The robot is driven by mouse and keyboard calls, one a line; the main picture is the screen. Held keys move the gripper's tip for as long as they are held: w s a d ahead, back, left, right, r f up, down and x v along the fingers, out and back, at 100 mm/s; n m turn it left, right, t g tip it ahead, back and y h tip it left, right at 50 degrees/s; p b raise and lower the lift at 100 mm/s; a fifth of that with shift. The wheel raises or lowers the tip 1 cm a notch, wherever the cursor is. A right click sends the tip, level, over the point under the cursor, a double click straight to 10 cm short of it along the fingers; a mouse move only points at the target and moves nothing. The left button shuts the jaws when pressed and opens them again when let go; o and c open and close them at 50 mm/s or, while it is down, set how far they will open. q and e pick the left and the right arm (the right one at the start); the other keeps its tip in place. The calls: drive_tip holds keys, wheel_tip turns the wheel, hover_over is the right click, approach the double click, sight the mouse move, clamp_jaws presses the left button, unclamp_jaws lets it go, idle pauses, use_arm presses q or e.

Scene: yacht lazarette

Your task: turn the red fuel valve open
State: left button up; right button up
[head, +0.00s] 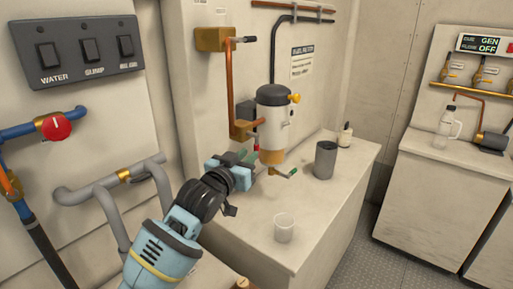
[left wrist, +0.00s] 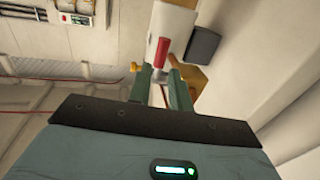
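A small red valve handle (head: 256,146) shows in the head view just below the brass block on the copper pipe, left of the fuel filter (head: 273,110). My left gripper (head: 249,158) is right below it, with its greenish fingers pointing towards it. In the left wrist view the red handle (left wrist: 162,52) stands just past the fingertips (left wrist: 159,75), with its grey stem end in line with the gap between them. The fingers are apart. I cannot tell whether they touch the handle. My right gripper is not in view.
A round red knob (head: 54,126) sits on the blue pipe at the left. A white cup (head: 284,228), a dark grey can (head: 325,160) and a small bottle (head: 345,135) stand on the counter (head: 318,213).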

sight(255, 148)
use_arm(q)
drive_tip(key=shift+x, duration=3)
clamp_jaws()
